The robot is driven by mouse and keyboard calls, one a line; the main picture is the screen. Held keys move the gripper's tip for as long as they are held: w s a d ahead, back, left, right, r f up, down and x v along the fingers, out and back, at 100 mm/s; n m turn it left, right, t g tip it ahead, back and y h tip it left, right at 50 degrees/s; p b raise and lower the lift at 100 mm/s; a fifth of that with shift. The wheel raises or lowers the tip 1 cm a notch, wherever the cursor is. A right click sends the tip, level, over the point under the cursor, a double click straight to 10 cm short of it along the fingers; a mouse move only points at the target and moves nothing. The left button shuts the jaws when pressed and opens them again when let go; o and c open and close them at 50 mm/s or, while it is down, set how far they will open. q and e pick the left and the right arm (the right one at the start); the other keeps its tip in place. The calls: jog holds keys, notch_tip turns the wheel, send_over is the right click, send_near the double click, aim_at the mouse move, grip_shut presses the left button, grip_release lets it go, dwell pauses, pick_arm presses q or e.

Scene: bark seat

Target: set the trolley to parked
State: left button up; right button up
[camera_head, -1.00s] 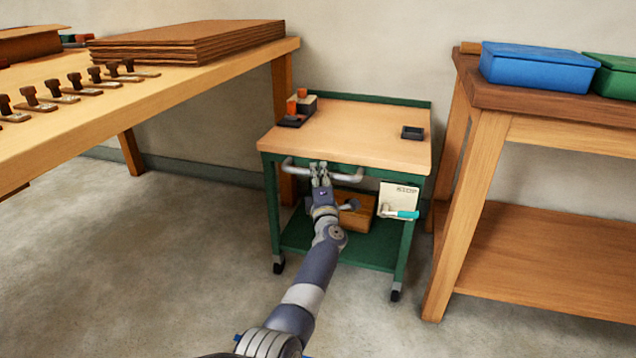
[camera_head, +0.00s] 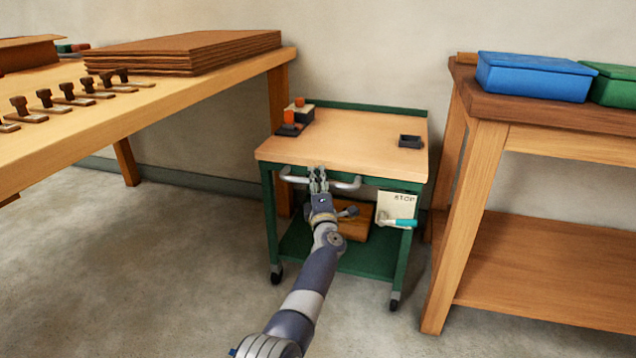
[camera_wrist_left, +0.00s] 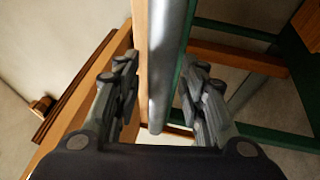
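The green trolley with a pale wooden top (camera_head: 350,142) stands between two benches. A grey bar handle (camera_head: 345,184) runs along its front; it also shows in the left wrist view (camera_wrist_left: 166,60). My left gripper (camera_head: 318,174) is at this handle. In the left wrist view my left gripper's fingers (camera_wrist_left: 160,95) are spread on both sides of the bar, with a visible gap on the left. A lever with a teal grip (camera_head: 402,222) sits at the trolley's front right, pointing sideways, by a white plate (camera_head: 392,202) reading STOP. My right gripper is out of view.
On the trolley are a dark box with orange parts (camera_head: 298,113) and a small dark tray (camera_head: 410,141); a wooden box (camera_head: 354,225) is on its lower shelf. A bench (camera_head: 200,92) stands left, another (camera_head: 490,150) close on the right. Floor in front is clear.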

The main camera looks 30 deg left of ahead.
pick_arm(q)
jog(key=v, duration=0.7)
jog(key=shift+s+d, duration=0.15)
jog(key=shift+s, duration=0.05)
jog(key=shift+f, duration=0.1)
dwell(0.4)
